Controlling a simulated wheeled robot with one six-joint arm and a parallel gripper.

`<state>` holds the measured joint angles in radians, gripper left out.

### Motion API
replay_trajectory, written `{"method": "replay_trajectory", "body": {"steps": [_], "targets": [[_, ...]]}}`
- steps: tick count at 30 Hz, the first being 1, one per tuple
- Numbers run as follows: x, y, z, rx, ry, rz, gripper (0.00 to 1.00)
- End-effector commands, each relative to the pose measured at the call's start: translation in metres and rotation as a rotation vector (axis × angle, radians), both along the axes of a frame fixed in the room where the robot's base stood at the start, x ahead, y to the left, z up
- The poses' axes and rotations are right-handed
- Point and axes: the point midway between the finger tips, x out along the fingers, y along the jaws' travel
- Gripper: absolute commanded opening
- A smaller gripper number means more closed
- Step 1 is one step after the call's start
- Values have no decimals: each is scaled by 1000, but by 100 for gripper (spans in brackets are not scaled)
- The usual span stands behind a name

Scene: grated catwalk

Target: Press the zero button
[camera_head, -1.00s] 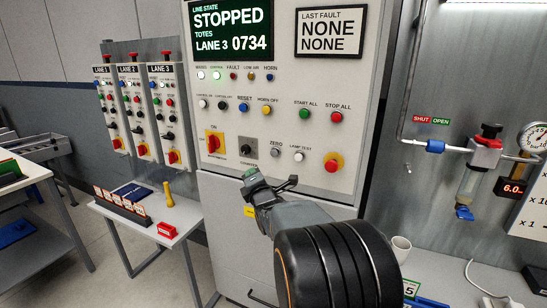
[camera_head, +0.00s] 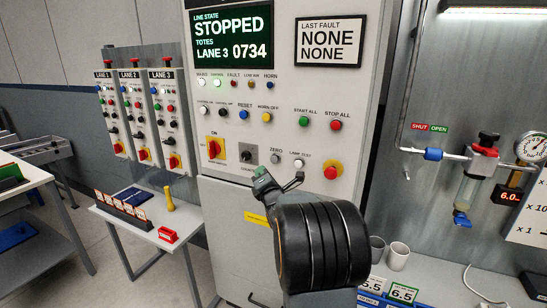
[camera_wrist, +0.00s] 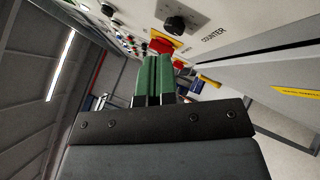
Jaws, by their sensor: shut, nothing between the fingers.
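The zero button (camera_head: 276,158) is a small grey round button under the ZERO label on the cabinet's front panel, between the black counter knob (camera_head: 247,156) and the white lamp test button (camera_head: 298,163). My gripper (camera_head: 261,171) has green fingers, closed together and empty, just below and left of the zero button in the head view. I cannot tell how far they are from the panel. In the wrist view the green fingers (camera_wrist: 154,62) point up towards the panel; the counter knob (camera_wrist: 175,24) shows above and right of them. I cannot make out the zero button there.
A red emergency stop (camera_head: 333,170) sits right of the lamp test button. A red-and-yellow rotary switch (camera_head: 215,149) is left of the counter knob. A small table (camera_head: 150,232) stands at left. Cups (camera_head: 397,256) stand at lower right.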

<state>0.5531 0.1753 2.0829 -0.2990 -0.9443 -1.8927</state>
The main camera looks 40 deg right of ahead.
Motion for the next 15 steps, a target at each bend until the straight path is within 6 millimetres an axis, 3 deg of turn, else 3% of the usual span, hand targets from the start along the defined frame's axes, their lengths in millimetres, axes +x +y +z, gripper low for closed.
{"method": "replay_trajectory", "body": {"steps": [6, 15], "targets": [[12, -24, 1, 1, 0, -1, 0], [22, -42, -1, 0, -1, 1, 0]]}}
